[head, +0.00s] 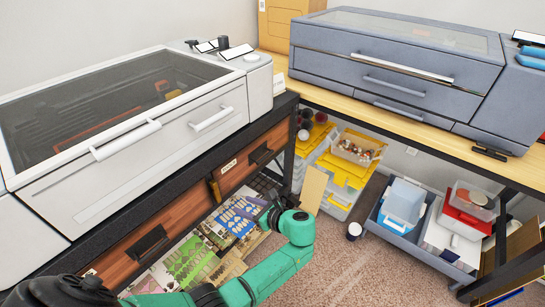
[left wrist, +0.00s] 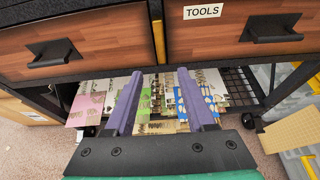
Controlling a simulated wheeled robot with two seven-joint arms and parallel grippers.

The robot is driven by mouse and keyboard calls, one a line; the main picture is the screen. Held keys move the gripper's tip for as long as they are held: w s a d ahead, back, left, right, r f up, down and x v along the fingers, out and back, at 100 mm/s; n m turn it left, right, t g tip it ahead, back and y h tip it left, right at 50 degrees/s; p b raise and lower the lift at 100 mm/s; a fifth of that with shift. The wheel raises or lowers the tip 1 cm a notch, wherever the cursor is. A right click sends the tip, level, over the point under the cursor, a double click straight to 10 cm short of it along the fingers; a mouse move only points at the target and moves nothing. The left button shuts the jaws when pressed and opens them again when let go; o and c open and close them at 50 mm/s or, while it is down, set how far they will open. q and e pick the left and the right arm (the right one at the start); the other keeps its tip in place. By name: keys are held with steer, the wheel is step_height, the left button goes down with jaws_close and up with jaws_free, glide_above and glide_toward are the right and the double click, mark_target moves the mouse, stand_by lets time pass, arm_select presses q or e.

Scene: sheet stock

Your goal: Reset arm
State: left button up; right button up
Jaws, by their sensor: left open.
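My left arm is green and comes in from the lower left in the head view. My left gripper (head: 264,208) is open, with two purple fingers spread apart and nothing between them. In the left wrist view the fingers (left wrist: 158,98) point toward a low shelf under the drawers. Patterned sheets (left wrist: 192,102) lie on that shelf, beyond and below the fingers. They also show in the head view (head: 190,262), partly hidden by my arm. I cannot tell whether the fingers touch any sheet. My right gripper is not in view.
Wooden drawers with black handles (left wrist: 270,29), one labelled TOOLS, sit above the sheets. A tan board (head: 314,188) stands right of my gripper. Yellow-lidded bins (head: 343,170) and a grey tub (head: 395,235) stand under the right bench. Carpet (head: 335,270) is open at lower centre.

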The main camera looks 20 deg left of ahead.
arm_select(q)
steer(key=s+f+n+g+h, duration=0.1)
steer(key=s+f+n+h, duration=0.1)
steer(key=s+f, duration=0.45)
steer(key=s+f+n+h, duration=0.1)
steer(key=s+f+h, duration=0.2)
steer(key=f, duration=0.7)
steer(key=s+f+n+g+h, duration=0.15)
steer(key=s+f, duration=0.25)
steer(key=f, duration=0.5)
steer(key=s+f+n+h, duration=0.3)
steer(key=s+f+n, duration=0.2)
steer(key=s, duration=0.6)
steer(key=s+f+n+h, duration=0.3)
steer(key=s+f+n, duration=0.3)
steer(key=s+n, duration=0.3)
steer(key=s, duration=0.2)
steer(key=shift+s+a, duration=0.2)
steer(key=shift+s, duration=0.1)
steer(key=shift+s+n, duration=0.1)
steer(key=shift+n, duration=0.15)
